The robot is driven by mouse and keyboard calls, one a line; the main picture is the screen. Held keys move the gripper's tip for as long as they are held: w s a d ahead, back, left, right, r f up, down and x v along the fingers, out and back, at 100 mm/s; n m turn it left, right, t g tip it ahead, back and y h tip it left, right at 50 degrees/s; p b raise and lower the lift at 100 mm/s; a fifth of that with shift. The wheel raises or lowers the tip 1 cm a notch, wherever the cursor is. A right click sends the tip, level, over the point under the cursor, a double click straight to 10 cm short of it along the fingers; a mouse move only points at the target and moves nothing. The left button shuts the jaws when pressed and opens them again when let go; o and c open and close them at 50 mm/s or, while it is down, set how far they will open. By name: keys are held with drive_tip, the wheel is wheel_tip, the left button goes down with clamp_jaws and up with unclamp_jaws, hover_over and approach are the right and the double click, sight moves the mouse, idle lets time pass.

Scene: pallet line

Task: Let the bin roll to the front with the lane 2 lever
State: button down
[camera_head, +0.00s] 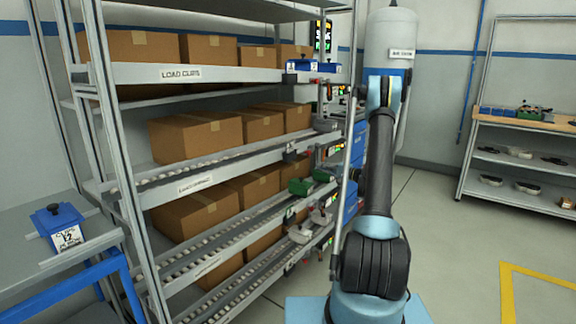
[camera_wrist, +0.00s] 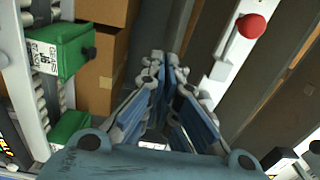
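My gripper (camera_wrist: 168,68) shows in the wrist view with its two fingers a narrow gap apart and nothing between them. A lever-like red knob (camera_wrist: 251,25) sits on a pale bar to the right of the fingertips, apart from them. I cannot read its lane number. A green bin (camera_wrist: 58,52) with a white label stands on rollers to the left, and a second green bin (camera_wrist: 68,128) is below it. In the head view, a green bin (camera_head: 300,186) sits at the rack's front beside my wrist. My fingertips cannot be made out there.
The rack (camera_head: 224,75) holds several brown cartons (camera_head: 195,135) on sloped roller lanes. A workbench (camera_head: 520,122) stands at right. The floor between is clear, with yellow marking (camera_head: 507,290).

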drive_tip(key=s+d, duration=0.2)
drive_tip(key=d, duration=0.6)
drive_tip(key=shift+s, duration=0.4)
idle(1.5)
drive_tip(key=s+a+r+n+g+h, duration=0.2)
drive_tip(key=s+a+r+g+h, duration=0.1)
drive_tip(key=s+a+r, duration=0.6)
drive_tip(key=s+a+r+n+g+h, duration=0.1)
drive_tip(key=s+a+g+h, duration=0.1)
drive_tip(key=s, duration=0.6)
drive_tip(key=s+a+r+n+g+h, duration=0.1)
drive_tip(key=s+a+r, duration=0.15)
drive_tip(key=s, duration=0.55)
drive_tip(key=s+d+f+n+h, duration=0.1)
drive_tip(key=s+d+f+h, duration=0.1)
drive_tip(key=s, duration=0.8)
drive_tip(key=s+d+f+n+g+h, duration=0.1)
drive_tip(key=s+f, duration=0.4)
drive_tip(key=s, duration=0.6)
drive_tip(key=s+d+f+n+g+h, duration=0.1)
drive_tip(key=s+d+f+h, duration=0.2)
drive_tip(key=s, duration=0.8)
drive_tip(key=d+h, duration=0.1)
drive_tip(key=h, duration=0.1)
drive_tip(key=shift+f+h, duration=0.2)
drive_tip(key=shift+h, duration=0.1)
